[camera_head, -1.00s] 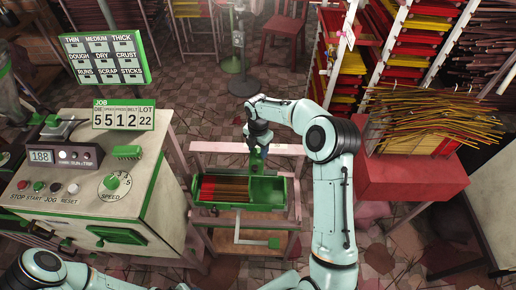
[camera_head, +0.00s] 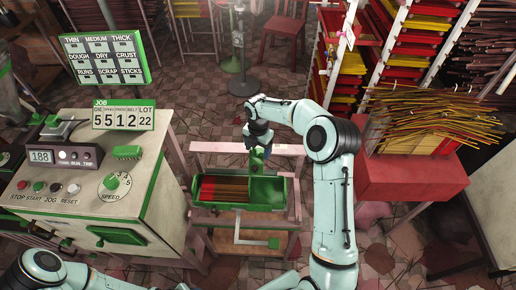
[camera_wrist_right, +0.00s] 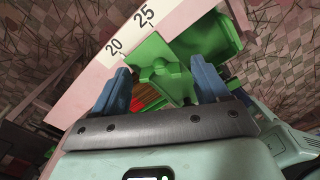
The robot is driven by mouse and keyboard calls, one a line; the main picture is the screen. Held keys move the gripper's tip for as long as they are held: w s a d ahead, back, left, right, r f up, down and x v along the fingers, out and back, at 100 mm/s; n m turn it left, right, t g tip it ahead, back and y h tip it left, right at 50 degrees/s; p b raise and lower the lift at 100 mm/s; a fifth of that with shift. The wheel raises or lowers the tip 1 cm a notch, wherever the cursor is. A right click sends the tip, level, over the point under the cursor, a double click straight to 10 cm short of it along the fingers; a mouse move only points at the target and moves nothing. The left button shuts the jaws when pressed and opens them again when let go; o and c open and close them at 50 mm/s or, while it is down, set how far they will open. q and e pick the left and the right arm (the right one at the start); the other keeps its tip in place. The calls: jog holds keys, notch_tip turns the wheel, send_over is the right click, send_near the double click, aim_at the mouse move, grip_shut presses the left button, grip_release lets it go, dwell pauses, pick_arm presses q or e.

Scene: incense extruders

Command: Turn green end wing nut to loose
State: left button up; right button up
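My right gripper (camera_head: 258,148) points down over the far end of the green tray (camera_head: 265,194) in the head view. In the right wrist view its two blue fingers (camera_wrist_right: 161,72) stand wide apart, with nothing clamped between them. A green piece with rounded lobes, which looks like the wing nut (camera_wrist_right: 158,74), shows between and just beyond the fingertips. I cannot tell whether a finger touches it. In the head view the gripper and wrist hide the nut. My left arm shows only at the bottom left; its gripper is out of view.
Brown and red sticks lie in the tray, which sits on a pinkish frame (camera_head: 235,147). A scale strip marked 20 and 25 (camera_wrist_right: 128,33) runs beside the nut. A control console (camera_head: 80,190) stands left; a red stand with sticks (camera_head: 400,178) stands right.

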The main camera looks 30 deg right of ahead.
aim_at(258, 151)
notch_tip(258, 151, up, 13)
jog(key=shift+r, duration=0.2)
dwell(0.4)
jog(key=shift+s+f, duration=0.1)
dwell(0.4)
